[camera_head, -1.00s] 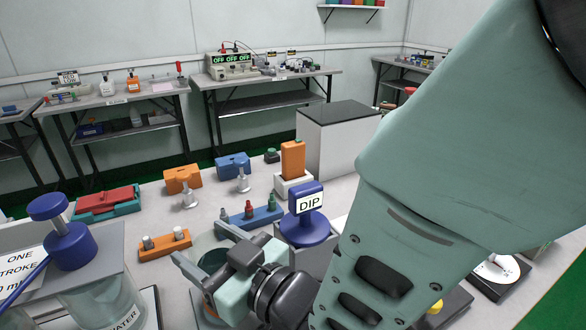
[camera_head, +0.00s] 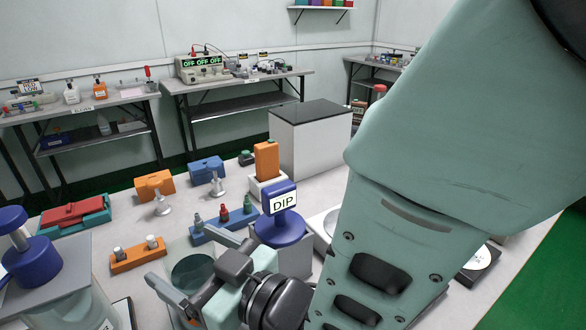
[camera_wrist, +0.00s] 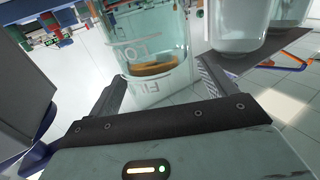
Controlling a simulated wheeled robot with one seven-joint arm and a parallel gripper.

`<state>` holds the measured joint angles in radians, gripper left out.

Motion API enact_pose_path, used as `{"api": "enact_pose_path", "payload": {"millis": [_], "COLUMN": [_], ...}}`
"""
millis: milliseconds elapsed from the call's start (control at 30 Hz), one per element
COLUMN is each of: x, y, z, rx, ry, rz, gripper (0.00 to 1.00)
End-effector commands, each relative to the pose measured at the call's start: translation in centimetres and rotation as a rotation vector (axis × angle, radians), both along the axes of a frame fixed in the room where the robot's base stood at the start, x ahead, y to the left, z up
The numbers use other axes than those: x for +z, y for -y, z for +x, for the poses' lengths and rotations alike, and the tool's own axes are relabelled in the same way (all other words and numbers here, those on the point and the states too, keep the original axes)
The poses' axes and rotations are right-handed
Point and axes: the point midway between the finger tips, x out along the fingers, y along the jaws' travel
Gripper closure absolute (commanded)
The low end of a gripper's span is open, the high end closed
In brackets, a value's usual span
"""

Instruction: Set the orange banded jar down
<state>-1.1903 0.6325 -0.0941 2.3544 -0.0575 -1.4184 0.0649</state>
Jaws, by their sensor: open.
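The orange banded jar is a clear jar whose dark greenish round top (camera_head: 193,269) shows at the front of the bench in the head view, partly hidden by my gripper. In the wrist view, the clear jar (camera_wrist: 158,50) has white lettering and an orange band (camera_wrist: 155,69). My gripper (camera_head: 196,266) is open, with its fingers apart and the jar just beyond and between them in the wrist view (camera_wrist: 163,84). I cannot clearly see the jar's base against the bench.
A blue stand with a DIP sign (camera_head: 281,228) is close to the right of the jar. An orange block with two posts (camera_head: 137,254) lies to the left, and a blue rack (camera_head: 237,222) is behind. A blue-topped pump jar (camera_head: 33,262) stands at far left.

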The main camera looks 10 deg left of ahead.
Motion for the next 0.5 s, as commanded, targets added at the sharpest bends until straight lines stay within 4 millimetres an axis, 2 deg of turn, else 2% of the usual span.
{"api": "enact_pose_path", "payload": {"millis": [200, 400, 500], "x": [-0.2, 0.5, 0.5], "y": [4.0, 6.6, 6.5], "z": [-1.7, -2.8, -2.8], "rx": [-0.001, -0.001, 0.001], "ry": [-0.001, -0.003, 0.000], "rz": [-0.001, -0.006, -0.005], "gripper": [0.16, 0.16, 0.16]}}
